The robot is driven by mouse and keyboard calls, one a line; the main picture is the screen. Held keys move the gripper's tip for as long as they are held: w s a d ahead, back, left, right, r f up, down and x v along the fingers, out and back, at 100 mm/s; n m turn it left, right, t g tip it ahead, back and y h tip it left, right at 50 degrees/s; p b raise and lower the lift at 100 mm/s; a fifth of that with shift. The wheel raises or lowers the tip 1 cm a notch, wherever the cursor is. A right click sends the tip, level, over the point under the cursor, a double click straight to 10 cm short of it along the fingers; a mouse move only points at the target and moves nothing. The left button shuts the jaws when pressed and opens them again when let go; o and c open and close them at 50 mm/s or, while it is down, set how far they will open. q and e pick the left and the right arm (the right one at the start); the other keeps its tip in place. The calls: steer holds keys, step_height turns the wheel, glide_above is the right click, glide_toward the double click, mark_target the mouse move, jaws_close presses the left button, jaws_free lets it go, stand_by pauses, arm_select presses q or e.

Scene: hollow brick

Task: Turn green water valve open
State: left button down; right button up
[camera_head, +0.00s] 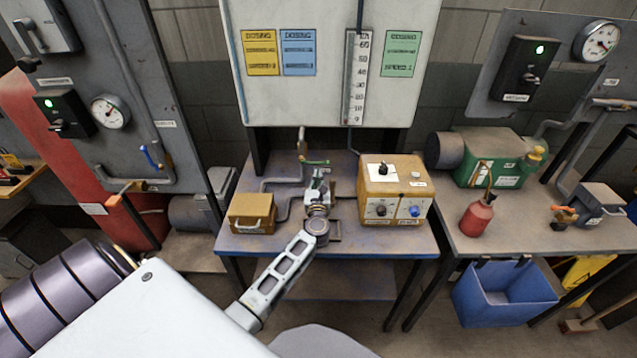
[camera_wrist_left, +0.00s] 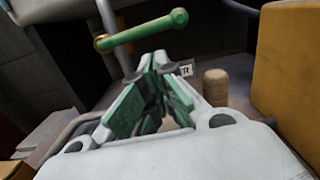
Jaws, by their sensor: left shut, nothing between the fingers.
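The green valve handle (camera_head: 315,162) is a thin bar on a thin upright pipe at the back of the middle table. In the left wrist view the handle (camera_wrist_left: 150,28) lies crosswise, tilted up to the right, just beyond my fingertips. Its left end is by the pipe (camera_wrist_left: 108,25). My left gripper (camera_head: 318,174) reaches over the table from the front. In the wrist view its green-padded fingers (camera_wrist_left: 158,62) are shut and empty, below the handle in the picture, and appear apart from it. My right gripper is not in view.
A yellow pump box (camera_head: 394,178) with knobs stands right of my gripper; a small yellow box (camera_head: 252,212) stands left. A white dosing panel (camera_head: 330,90) rises behind. A blue-handled valve (camera_head: 150,157) is far left. A red can (camera_head: 478,217) stands on the right table.

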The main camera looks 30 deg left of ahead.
arm_select(q)
steer(key=shift+w+r+n, duration=0.2)
steer(key=shift+r+n, duration=0.2)
steer(key=shift+r, duration=0.35)
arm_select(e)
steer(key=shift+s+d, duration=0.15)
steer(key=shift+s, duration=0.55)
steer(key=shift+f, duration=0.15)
